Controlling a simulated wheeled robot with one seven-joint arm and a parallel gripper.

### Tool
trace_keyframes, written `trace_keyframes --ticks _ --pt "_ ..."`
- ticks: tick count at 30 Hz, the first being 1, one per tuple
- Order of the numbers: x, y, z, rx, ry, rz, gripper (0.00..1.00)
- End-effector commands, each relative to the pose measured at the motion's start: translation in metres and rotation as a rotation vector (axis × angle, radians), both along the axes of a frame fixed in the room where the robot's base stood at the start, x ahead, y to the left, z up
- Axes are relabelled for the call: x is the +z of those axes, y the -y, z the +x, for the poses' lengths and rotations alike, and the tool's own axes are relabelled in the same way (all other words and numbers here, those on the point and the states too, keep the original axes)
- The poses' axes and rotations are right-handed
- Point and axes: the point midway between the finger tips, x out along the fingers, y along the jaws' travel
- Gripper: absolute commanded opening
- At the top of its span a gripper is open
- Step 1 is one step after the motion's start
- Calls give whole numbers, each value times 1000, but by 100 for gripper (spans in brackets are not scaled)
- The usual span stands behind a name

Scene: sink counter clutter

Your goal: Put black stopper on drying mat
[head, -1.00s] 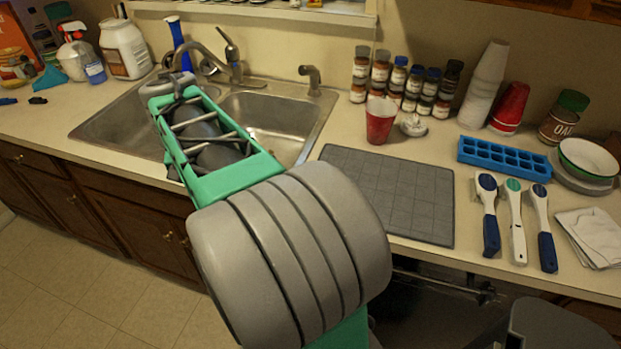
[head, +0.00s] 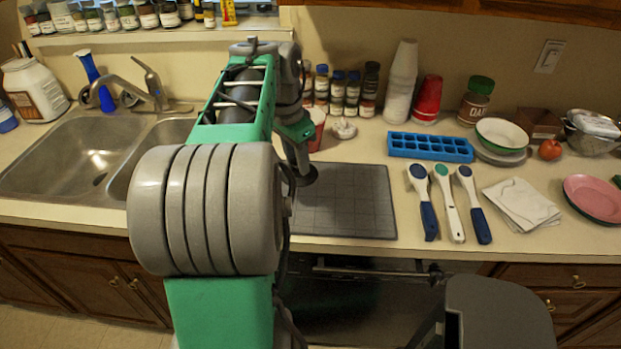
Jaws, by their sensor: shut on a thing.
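The drying mat (head: 350,212) is a flat dark grey rectangle with a grid pattern. It lies on the counter right of the sink, in the middle of the head view. My gripper (head: 299,165) points down over the mat's left part. It is shut on the black stopper (head: 305,175), a small dark round piece at its tip, low over the mat. I cannot tell whether the stopper touches the mat. My arm hides the mat's left edge and much of the fingers.
A red cup (head: 317,128) stands close behind my gripper, partly hidden, with a small white item (head: 343,129) beside it. Spice jars line the wall. A blue ice tray (head: 430,147) and several brushes (head: 447,203) lie to the right. The mat's right part is clear.

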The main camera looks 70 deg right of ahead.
Motion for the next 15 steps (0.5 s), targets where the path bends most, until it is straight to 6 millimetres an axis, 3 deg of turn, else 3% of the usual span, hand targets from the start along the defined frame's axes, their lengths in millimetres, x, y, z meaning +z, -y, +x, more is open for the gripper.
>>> trace_keyframes --ticks 1,6,11,15 --pt "-14 6 -6 -2 -2 9 0" --pt "-38 26 -14 2 -1 4 0" --pt "-55 36 -20 4 -1 5 0" --pt "-80 35 -19 5 0 5 0"
